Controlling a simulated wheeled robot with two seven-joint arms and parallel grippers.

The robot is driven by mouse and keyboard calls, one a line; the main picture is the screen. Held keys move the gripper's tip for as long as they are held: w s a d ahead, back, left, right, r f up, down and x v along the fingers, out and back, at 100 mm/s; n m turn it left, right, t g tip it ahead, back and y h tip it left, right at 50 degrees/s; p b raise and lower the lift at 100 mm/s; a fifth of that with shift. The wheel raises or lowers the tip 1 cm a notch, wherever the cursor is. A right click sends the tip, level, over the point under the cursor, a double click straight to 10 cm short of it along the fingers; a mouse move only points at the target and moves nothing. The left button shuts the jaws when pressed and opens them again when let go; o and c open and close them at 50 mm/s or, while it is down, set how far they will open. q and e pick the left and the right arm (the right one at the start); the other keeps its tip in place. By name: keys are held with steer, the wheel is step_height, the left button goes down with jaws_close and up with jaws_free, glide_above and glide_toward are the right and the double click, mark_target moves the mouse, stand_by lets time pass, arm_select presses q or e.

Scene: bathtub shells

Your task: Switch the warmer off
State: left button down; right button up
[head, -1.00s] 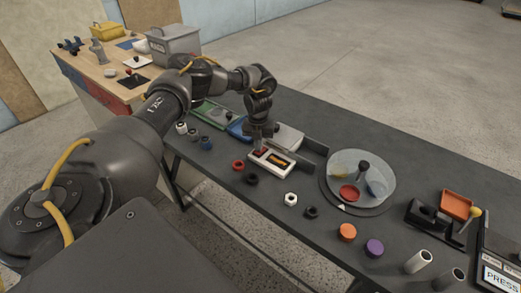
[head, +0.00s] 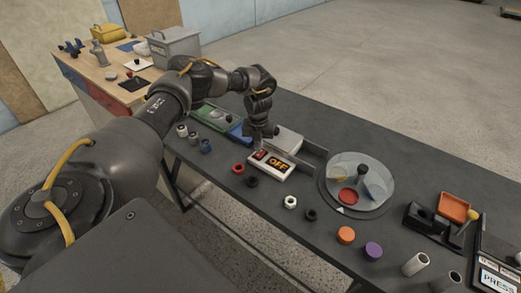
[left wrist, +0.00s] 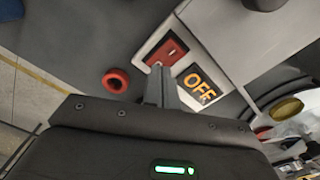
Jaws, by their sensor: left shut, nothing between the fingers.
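The warmer's switch box is a small white unit with a red rocker switch (head: 260,155) and a dark display (head: 278,166) reading "OFF" in orange letters. It lies on the dark table in the head view. The left wrist view shows the red rocker (left wrist: 168,50) and the "OFF" display (left wrist: 199,84) close up. My left gripper (head: 263,142) is shut and empty, its fingertips over the switch end of the box. In the left wrist view the fingers (left wrist: 158,78) point at the edge by the rocker; whether they touch cannot be told. My right gripper is out of view.
A pale block (head: 285,140) stands directly behind the box. Red and black rings (head: 238,168) lie before it. A round glass-like turntable (head: 358,183) stands to the right, then an orange tray (head: 454,207). Orange and purple caps (head: 346,235) lie near the front edge.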

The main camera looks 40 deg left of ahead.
mark_target(258, 154)
arm_select(q)
steer(key=shift+r+p, duration=1.8)
steer(key=shift+r, duration=0.7)
